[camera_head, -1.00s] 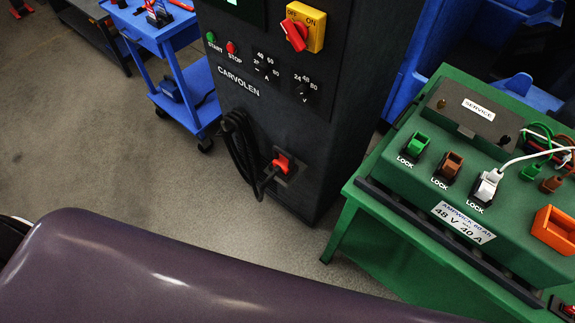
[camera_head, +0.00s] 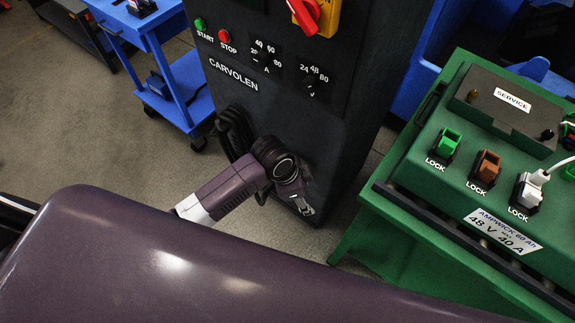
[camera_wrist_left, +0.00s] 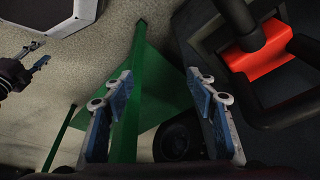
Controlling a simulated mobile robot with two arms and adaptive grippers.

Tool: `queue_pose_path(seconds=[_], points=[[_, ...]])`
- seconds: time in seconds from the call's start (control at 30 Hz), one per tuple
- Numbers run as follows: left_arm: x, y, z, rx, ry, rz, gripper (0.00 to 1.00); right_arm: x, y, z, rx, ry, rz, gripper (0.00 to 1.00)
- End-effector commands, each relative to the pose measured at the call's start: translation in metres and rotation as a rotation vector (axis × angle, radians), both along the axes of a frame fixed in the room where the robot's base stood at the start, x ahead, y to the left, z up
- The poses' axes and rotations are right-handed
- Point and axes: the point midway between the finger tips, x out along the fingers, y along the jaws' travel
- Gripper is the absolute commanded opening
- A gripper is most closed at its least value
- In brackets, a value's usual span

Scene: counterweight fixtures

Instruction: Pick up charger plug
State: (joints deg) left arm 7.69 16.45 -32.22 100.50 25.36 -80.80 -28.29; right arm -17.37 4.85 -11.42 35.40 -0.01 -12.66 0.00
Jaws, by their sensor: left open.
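The charger plug (camera_wrist_left: 268,62) shows as a red block with black bars around it at the upper right of the left wrist view. It sits at the dark cabinet's face; in the head view my left wrist and gripper hide it. My left gripper (camera_head: 304,208) is low in front of the cabinet. In the left wrist view the left gripper (camera_wrist_left: 160,88) has its blue-padded fingers apart with nothing between them. The plug is beyond and to the right of the right-hand finger, apart from it. My right gripper (camera_wrist_left: 37,56) seems to show small at the left; its opening is unclear.
The dark charger cabinet (camera_head: 350,110) stands in the middle, with a coiled black cable (camera_head: 234,132) on its front. A green bench (camera_head: 385,235) with a battery unit (camera_head: 420,180) is at the right. A blue cart (camera_head: 180,105) stands at the left; bare floor lies between.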

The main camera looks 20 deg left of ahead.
Motion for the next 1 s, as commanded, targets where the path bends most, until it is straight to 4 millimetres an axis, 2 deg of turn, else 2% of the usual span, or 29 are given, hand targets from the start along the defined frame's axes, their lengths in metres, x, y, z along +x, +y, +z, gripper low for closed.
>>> queue_pose_path(seconds=[0.03,0.27,0.5,0.63,0.8,1.0], points=[[0.012,-0.001,0.007,0.019,-0.013,-0.069,0.52,0.003,0.0,-0.002,0.001,-0.004,0.0,0.4],[0.043,0.007,0.036,0.126,-0.022,-0.4,0.52,0.005,0.001,-0.008,0.002,-0.009,-0.001,0.4],[0.072,0.046,0.073,0.269,0.015,-0.703,0.52,0.005,0.005,-0.014,0.006,-0.009,-0.002,0.4],[0.079,0.062,0.087,0.311,0.04,-0.787,0.52,0.005,0.009,-0.016,0.01,-0.008,-0.003,0.4],[0.081,0.07,0.09,0.328,0.055,-0.825,0.52,0.005,0.009,-0.016,0.011,-0.008,-0.003,0.4],[0.081,0.071,0.07,0.328,0.057,-0.828,0.52,0.005,0.009,-0.015,0.01,-0.007,-0.002,0.4]])
